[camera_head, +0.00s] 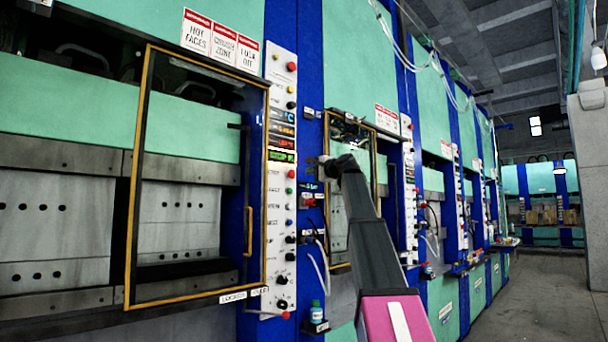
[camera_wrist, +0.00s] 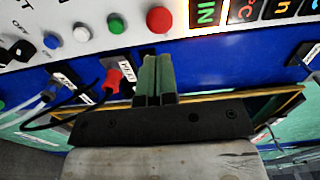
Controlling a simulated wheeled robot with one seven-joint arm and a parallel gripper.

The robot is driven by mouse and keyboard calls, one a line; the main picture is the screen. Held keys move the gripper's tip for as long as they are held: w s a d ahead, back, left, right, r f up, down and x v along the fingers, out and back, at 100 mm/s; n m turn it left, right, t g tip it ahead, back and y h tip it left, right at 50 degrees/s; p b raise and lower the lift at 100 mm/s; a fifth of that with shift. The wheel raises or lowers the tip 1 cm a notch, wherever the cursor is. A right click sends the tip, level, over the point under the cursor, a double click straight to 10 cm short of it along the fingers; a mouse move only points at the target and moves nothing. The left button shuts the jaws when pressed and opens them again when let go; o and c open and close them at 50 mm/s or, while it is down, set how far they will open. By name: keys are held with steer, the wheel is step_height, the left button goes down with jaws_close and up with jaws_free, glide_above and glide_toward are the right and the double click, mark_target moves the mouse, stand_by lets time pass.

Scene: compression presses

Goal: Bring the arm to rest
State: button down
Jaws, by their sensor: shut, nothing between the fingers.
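My arm reaches up from the lower middle of the head view, with a pink link at the bottom and dark links above. My gripper (camera_head: 328,163) is at its upper end, small and dark, in front of the blue post beside the nearest control panel. In the wrist view my gripper (camera_wrist: 155,76) shows two greenish fingers pressed together with nothing between them. The fingertips appear just below the panel's red button (camera_wrist: 159,19) in that picture. I cannot tell the exact gap to the panel.
A yellow-framed guard door (camera_head: 247,232) stands in front of the near press, left of the control panel (camera_head: 280,190). A red plug with cables (camera_wrist: 112,77) is close left of the fingers. A small bottle (camera_head: 316,312) stands low by the post. The aisle floor (camera_head: 535,300) is clear at right.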

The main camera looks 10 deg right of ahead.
steer(key=v, duration=0.6)
steer(key=w+a+f+n+g+h, duration=0.1)
steer(key=w+a+f+g+h, duration=0.1)
steer(key=f, duration=1.7)
steer(key=w+a+f+n+g+h, duration=0.1)
steer(key=w+f+g+h, duration=0.1)
steer(key=f, duration=1.8)
steer(key=s+a+f+n+g+h, duration=0.15)
steer(key=s+f, duration=0.25)
steer(key=f, duration=0.8)
steer(key=s+a+f+n+g+h, duration=0.1)
steer(key=s+f+g, duration=0.2)
steer(key=f, duration=0.9)
steer(key=s+f+n+g+h, duration=0.4)
steer(key=s+f+n+g, duration=0.2)
steer(key=s+f, duration=1.9)
step_height(320, 180, down, 4)
steer(key=shift+s+f, duration=0.15)
steer(key=shift+s, duration=0.1)
